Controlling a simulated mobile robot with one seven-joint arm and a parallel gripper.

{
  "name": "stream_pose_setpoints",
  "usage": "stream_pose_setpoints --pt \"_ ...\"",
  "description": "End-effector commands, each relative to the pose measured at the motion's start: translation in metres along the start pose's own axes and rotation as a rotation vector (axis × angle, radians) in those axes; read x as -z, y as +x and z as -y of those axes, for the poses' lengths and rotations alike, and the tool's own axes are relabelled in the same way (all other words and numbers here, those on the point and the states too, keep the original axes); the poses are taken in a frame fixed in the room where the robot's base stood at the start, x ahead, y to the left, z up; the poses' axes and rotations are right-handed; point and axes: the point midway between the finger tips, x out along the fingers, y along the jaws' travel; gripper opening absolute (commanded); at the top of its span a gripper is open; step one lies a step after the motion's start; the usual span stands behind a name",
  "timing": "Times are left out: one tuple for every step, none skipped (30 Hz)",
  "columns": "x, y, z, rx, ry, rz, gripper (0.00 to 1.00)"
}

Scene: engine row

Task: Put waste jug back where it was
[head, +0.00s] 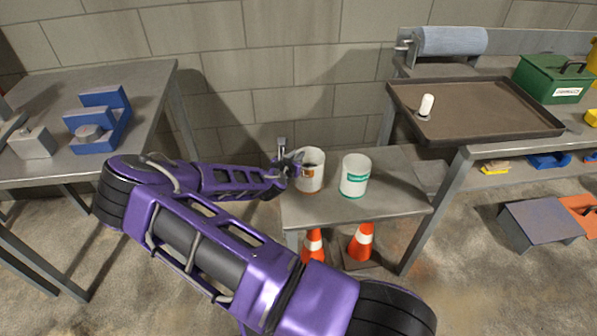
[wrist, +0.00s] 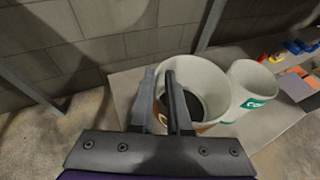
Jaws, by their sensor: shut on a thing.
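The jug with an orange label (head: 313,180), likely the waste jug, is white and upright at the left part of the small grey table (head: 398,205). My gripper (head: 291,160) is shut on its left rim. In the wrist view my gripper (wrist: 160,76) has its fingers on either side of the wall of this jug (wrist: 218,78), and dark content shows inside. I cannot tell whether its base touches the table. A second white jug with a green label (head: 355,178) stands just to its right, with a narrow gap.
Two orange cones (head: 361,241) stand under the small table. At the right a bench holds a dark tray (head: 480,112) with a white bottle (head: 426,105), and a green box (head: 553,80). At the left a bench (head: 143,95) carries blue parts.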

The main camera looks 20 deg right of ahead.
Motion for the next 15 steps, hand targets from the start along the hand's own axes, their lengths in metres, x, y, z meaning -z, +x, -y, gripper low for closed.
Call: stream_pose_setpoints --pt "0.003 0.002 0.000 -0.001 0.000 0.002 0.00" --pt "0.004 0.003 0.000 -0.001 0.001 0.003 0.00" --pt "0.006 0.004 0.000 -0.001 0.001 0.003 0.00" --pt "0.008 0.004 -0.001 -0.001 0.001 0.003 0.00" --pt "0.011 0.005 -0.001 -0.001 0.001 0.003 0.00" --pt "0.015 0.007 0.000 -0.001 0.000 0.002 0.00" --pt "0.019 0.009 0.000 -0.001 0.000 0.002 0.00" --pt "0.023 0.010 0.000 -0.001 0.000 0.001 0.00" --pt "0.029 0.013 -0.001 -0.001 -0.001 0.001 0.00" --pt "0.032 0.015 -0.001 -0.002 0.000 0.002 0.00" --pt "0.035 0.016 0.000 -0.001 0.001 0.003 0.00" --pt "0.038 0.018 0.000 -0.001 0.000 0.003 0.00" --pt "0.040 0.018 -0.001 -0.001 0.000 0.003 0.00" --pt "0.040 0.018 -0.001 -0.002 0.000 0.003 0.00" --pt "0.039 0.018 -0.001 -0.002 0.001 0.003 0.00"
